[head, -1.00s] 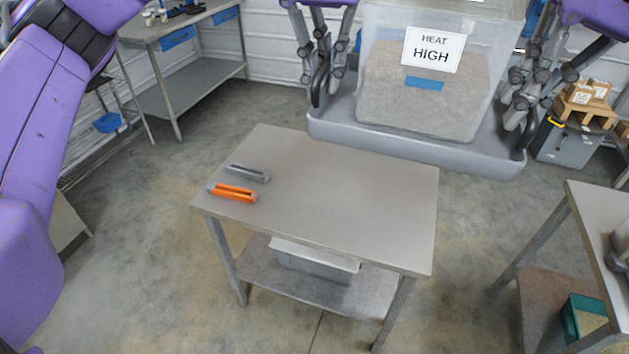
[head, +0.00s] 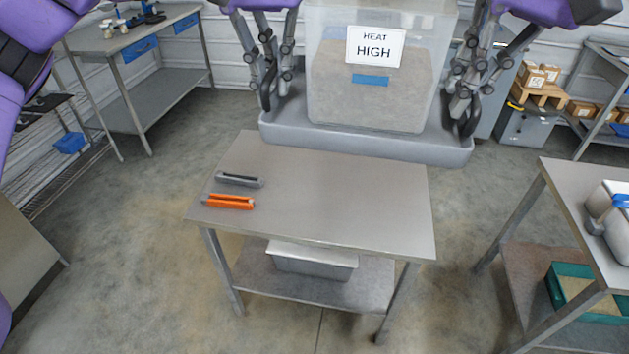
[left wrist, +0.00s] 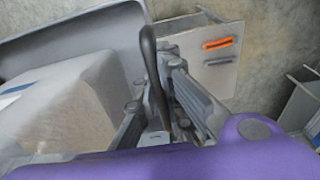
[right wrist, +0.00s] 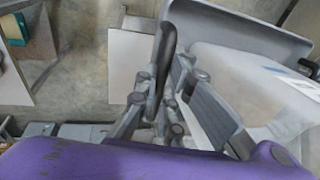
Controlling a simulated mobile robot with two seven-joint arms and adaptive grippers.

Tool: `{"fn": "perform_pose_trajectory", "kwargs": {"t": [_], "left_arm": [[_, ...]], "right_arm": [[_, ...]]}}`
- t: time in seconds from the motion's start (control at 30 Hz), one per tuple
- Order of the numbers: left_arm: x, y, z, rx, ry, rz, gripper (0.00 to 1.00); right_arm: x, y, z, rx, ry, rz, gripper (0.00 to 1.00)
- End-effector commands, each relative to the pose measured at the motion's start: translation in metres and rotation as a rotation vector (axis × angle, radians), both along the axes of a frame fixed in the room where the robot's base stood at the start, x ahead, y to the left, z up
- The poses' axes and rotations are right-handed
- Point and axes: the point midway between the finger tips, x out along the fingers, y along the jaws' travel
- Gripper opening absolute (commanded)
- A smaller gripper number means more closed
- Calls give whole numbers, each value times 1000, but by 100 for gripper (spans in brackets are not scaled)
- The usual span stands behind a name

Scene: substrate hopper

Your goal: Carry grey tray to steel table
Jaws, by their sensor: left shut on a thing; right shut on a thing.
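The grey tray (head: 350,143) is held up at the back edge of the steel-topped table (head: 330,195), with a clear bin (head: 325,90) of grey material standing in it. The bin has a label reading HEAT HIGH and a blue tape strip. My left gripper (head: 268,92) is shut on the tray's left handle, which also shows in the left wrist view (left wrist: 149,55). My right gripper (head: 463,100) is shut on the right handle, which also shows in the right wrist view (right wrist: 166,50). The tray looks about level. I cannot tell its height above the tabletop.
A grey tool (head: 240,179) and an orange tool (head: 229,202) lie on the table's left side. A metal box (head: 312,262) is on its lower shelf. Another table (head: 570,190) stands at right, a workbench (head: 130,35) at back left. The rest of the near tabletop is clear.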

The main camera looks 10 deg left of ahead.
Motion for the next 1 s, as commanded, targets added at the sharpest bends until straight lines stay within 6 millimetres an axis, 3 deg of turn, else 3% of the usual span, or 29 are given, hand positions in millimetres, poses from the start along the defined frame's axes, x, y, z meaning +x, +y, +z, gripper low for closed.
{"fn": "perform_pose_trajectory", "kwargs": {"t": [0.67,1.0], "left_arm": [[0,4,-2,9,-1,9,0],[1,5,-35,11,1,9,0]], "right_arm": [[1,-4,-2,-9,-1,-7,0],[1,-5,-36,-11,2,-7,0]]}}
